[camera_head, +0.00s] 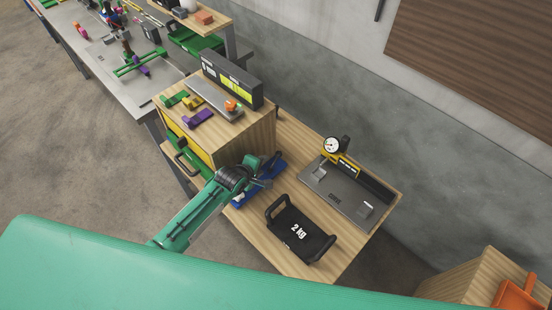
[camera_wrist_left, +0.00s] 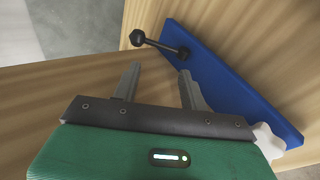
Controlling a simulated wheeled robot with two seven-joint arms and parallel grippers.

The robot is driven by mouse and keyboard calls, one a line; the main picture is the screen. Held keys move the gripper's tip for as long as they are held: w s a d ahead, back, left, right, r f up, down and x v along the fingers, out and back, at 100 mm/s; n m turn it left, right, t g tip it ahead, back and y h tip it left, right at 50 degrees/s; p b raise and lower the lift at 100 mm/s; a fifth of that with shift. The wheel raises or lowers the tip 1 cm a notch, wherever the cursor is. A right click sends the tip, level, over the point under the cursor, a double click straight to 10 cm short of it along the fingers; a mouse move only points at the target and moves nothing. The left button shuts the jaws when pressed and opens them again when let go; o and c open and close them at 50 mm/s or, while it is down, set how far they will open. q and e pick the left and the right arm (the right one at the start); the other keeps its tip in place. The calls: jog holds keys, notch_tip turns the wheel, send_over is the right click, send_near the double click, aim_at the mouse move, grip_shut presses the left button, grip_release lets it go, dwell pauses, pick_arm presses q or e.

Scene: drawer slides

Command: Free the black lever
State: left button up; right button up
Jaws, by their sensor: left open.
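The black lever (camera_wrist_left: 160,45) shows in the left wrist view as a short rod with a dark knob at its left end. A pale lobed knob (camera_wrist_left: 269,141) sits at the plate's lower right end. My left gripper (camera_wrist_left: 159,72) is open and empty, its fingertips just below the lever and apart from it in the picture. In the head view my left gripper (camera_head: 270,164) is at the blue plate (camera_head: 246,197), partly covering it; I cannot make out the lever there.
A wooden cabinet (camera_head: 245,138) stands beside the blue plate, with colored parts and a grey tray on top. A black 2 kg tray (camera_head: 300,232) with handles and a grey fixture (camera_head: 345,190) with a dial gauge (camera_head: 332,145) occupy the bench to the right.

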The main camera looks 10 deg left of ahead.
pick_arm(q)
jog(key=p+v, duration=0.5)
jog(key=shift+s+r, duration=0.25)
jog(key=shift+s, duration=0.05)
jog(key=shift+a, duration=0.1)
